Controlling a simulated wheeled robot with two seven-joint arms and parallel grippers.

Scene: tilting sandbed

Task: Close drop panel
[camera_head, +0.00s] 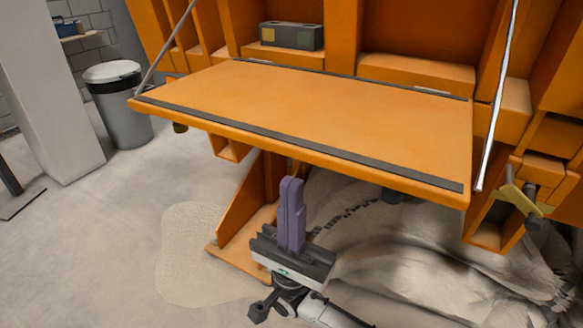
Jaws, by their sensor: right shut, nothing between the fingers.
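The drop panel (310,112) is an orange board with dark strips along its front and back edges. It is folded down, about level, in front of the orange cabinet (343,40). A thin metal stay runs up from each side of it. My right gripper (291,185) has purple fingers that are shut with nothing between them. It points up, below and in front of the panel's front edge in the picture. I cannot tell whether it touches the panel. My left gripper is out of view.
A grey box (291,36) sits in the cabinet behind the panel. A bin (117,103) stands at the left beside a pale pillar (62,90). Pale sacks or cloth (430,245) lie under the panel at the right. The floor (110,240) at the left is clear.

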